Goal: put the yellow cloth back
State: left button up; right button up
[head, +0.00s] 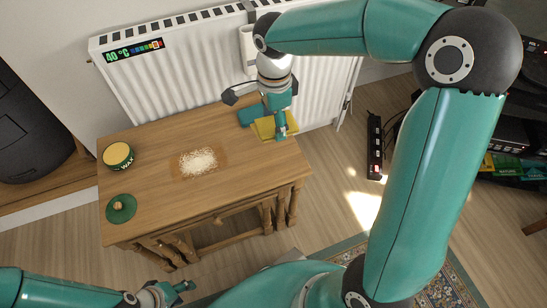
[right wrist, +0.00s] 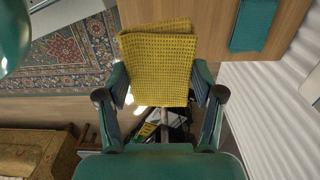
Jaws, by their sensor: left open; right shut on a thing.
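The yellow cloth (head: 264,129) is a folded waffle-weave square at the back right corner of the small wooden table (head: 235,195). My right gripper (head: 279,118) is shut on it from above. In the right wrist view the yellow cloth (right wrist: 158,62) spans between the two fingers (right wrist: 160,92), and part of it overlaps the table edge. I cannot tell whether it touches the tabletop. A folded teal cloth (head: 249,115) lies just beside it and also shows in the right wrist view (right wrist: 252,24). My left gripper (head: 167,294) is open and empty, low in front of the table.
Pale shavings or powder (head: 198,161) lie mid-table. A white radiator (head: 190,80) stands close behind. A power strip (head: 375,147) lies on the floor right. The table's front right is clear.

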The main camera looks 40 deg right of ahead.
jog(key=b, duration=0.2)
send_over(274, 160)
notch_tip(274, 160, down, 9)
jog(key=shift+r, duration=0.1)
pick_arm(q)
jog(key=shift+f+b, duration=1.1)
jog(key=shift+f, duration=1.4)
pick_arm(e)
jog(key=shift+f, duration=2.65)
jog(key=shift+f, duration=0.15)
pick_arm(q)
jog(key=shift+f, duration=0.1)
pick_arm(e)
jog(key=o, duration=1.1)
jog(key=shift+r, duration=0.45)
notch_tip(274, 160, up, 12)
jog(key=p, duration=0.4)
jog(key=shift+f, duration=0.25)
pick_arm(q)
notch_tip(274, 160, up, 4)
jog(key=shift+r, duration=0.15)
